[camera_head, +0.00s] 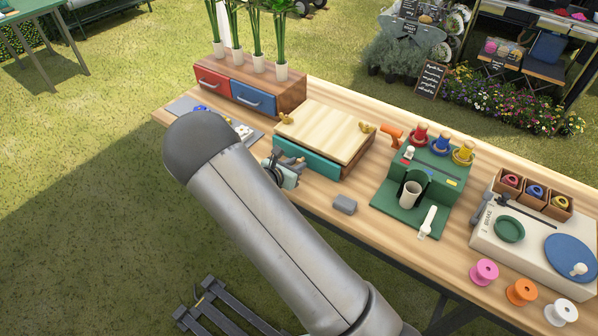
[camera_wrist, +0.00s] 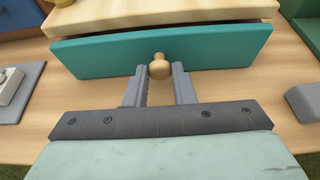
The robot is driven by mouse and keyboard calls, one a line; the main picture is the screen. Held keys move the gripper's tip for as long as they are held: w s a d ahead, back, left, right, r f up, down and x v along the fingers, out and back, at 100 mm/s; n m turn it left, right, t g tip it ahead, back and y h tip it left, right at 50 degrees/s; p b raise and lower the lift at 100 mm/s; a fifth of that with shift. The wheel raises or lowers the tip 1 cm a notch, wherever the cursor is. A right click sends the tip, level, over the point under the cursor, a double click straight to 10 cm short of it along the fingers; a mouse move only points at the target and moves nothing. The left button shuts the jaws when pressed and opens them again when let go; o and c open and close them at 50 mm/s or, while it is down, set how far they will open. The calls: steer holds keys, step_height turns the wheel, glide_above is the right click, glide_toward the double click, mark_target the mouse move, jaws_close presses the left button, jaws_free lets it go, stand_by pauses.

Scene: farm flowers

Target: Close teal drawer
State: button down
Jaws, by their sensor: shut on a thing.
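The teal drawer (camera_head: 318,167) is in the wooden box with a pale top (camera_head: 325,130), near the middle of the table in the head view. Its teal front fills the upper part of the wrist view (camera_wrist: 95,58). A dark gap shows between the front's upper edge and the pale top, so the front stands a little out from the box. A round wooden knob (camera_wrist: 159,68) is at the middle of the front. My gripper (camera_wrist: 160,75) is shut on this knob, one finger on each side. In the head view my gripper (camera_head: 288,168) is partly hidden by my arm.
A small grey block (camera_head: 344,204) lies on the table right of the drawer. A green stand (camera_head: 400,200) with a cup is farther right. A box with red (camera_head: 213,82) and blue (camera_head: 254,98) drawers stands to the left. Bare wood lies before the teal drawer.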

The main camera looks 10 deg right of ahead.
steer(key=shift+w+d, duration=0.3)
steer(key=shift+w, duration=0.05)
steer(key=shift+d, duration=0.1)
steer(key=c, duration=1.2)
jaws_free()
steer(key=shift+s+a+r, duration=0.2)
steer(key=shift+s+a, duration=0.1)
steer(key=shift+a, duration=0.15)
steer(key=b+v, duration=0.1)
steer(key=v, duration=1.5)
steer(key=shift+s+b, duration=0.15)
steer(key=shift+b, duration=0.2)
